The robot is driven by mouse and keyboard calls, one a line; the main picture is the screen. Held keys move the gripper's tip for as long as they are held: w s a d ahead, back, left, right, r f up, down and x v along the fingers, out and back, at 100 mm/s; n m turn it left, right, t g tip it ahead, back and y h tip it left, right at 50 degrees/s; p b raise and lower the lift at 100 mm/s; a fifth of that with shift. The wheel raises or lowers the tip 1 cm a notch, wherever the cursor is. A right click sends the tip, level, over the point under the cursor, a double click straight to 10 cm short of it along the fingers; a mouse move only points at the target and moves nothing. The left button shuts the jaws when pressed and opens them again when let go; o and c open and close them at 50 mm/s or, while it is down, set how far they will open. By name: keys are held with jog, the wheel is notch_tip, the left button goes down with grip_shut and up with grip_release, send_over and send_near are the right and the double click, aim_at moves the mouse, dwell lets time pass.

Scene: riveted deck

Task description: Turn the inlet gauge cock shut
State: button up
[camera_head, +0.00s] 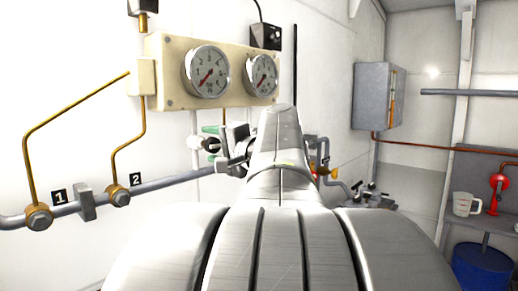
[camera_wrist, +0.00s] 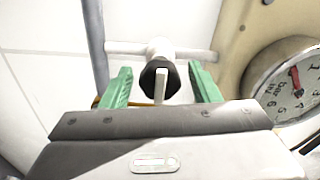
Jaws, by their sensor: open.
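A gauge cock with a dark round body and a pale flat lever (camera_wrist: 161,86) sits between the fingers in the wrist view. Its pale fitting (camera_head: 195,142) shows below the left gauge in the head view. My gripper (camera_wrist: 162,84) is open, with one green fingertip on each side of the cock and a visible gap on both sides. In the head view my gripper (camera_head: 211,143) is at the wall below the gauges, partly hidden by my arm. Whether this cock is the inlet one cannot be read from a label.
A cream panel (camera_head: 172,87) carries a left gauge (camera_head: 206,71) and a right gauge (camera_head: 261,76), close above the gripper. A grey pipe (camera_head: 160,184) with tags 1 and 2 runs along the wall. A grey box (camera_head: 378,96) hangs to the right.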

jog(key=b+v, duration=0.3)
jog(key=v, duration=1)
jog(key=shift+s+d, duration=0.15)
jog(key=shift+p+x, duration=1.6)
jog(key=shift+x, duration=5.3)
